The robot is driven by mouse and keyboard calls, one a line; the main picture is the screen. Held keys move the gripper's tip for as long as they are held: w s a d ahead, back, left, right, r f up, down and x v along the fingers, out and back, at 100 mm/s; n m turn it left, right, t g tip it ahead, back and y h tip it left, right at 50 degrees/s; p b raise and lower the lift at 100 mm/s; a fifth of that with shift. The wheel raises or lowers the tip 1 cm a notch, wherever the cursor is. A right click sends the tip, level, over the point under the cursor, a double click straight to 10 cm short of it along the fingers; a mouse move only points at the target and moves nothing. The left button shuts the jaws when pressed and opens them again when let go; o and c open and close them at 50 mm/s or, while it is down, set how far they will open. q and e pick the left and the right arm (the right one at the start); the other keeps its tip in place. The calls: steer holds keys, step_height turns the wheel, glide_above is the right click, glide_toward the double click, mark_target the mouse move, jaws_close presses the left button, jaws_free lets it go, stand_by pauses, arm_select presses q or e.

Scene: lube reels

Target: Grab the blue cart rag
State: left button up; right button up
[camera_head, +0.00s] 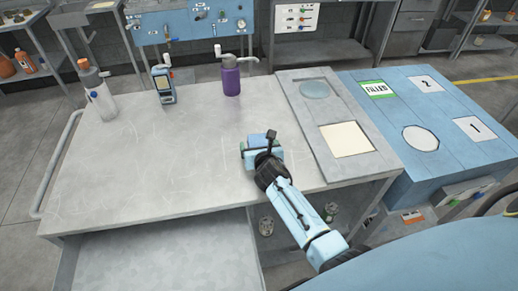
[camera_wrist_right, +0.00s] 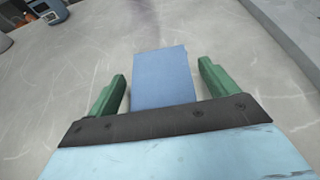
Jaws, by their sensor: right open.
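The blue rag (camera_wrist_right: 163,76) shows in the right wrist view as a flat blue rectangle on the scratched grey cart top (camera_head: 170,155). My right gripper (camera_head: 255,148) is over the cart top, towards its right side in the head view. In the right wrist view its green fingers (camera_wrist_right: 161,84) are spread, one on each side of the rag, with a gap on both sides. The rag's near edge is hidden behind the gripper's dark front. In the head view my gripper largely hides the rag's spot. My left gripper is not in view.
A purple bottle (camera_head: 231,76), a handheld blue device (camera_head: 163,84) and a grey bottle with an orange cap (camera_head: 98,92) stand along the cart's back. A raised grey panel (camera_head: 318,111) lies to the right, beside a blue numbered surface (camera_head: 448,150). The cart's left half is clear.

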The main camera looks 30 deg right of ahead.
steer(key=shift+c, duration=0.2)
steer(key=c, duration=1)
steer(key=shift+r, duration=0.15)
